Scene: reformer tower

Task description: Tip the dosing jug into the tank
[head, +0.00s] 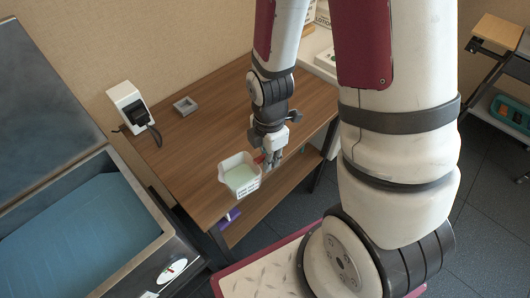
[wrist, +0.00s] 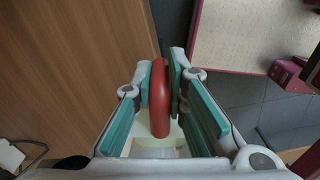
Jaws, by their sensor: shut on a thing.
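The dosing jug (head: 240,182) is a white, open-topped vessel holding pale green liquid, near the front edge of the wooden table. It looks upright; I cannot tell whether it touches the tabletop. My gripper (head: 265,159) is at its right side, shut on its red handle. In the wrist view the red handle (wrist: 160,98) stands between the teal finger pads of my gripper (wrist: 162,62), and the jug's body is mostly hidden below. The tank (head: 50,190) is a grey open basin with blue liquid at the left, apart from the jug.
The wooden table (head: 195,150) carries a white device with a black front (head: 128,108) and a small grey square tray (head: 185,105) at the back. The tabletop between tray and jug is clear.

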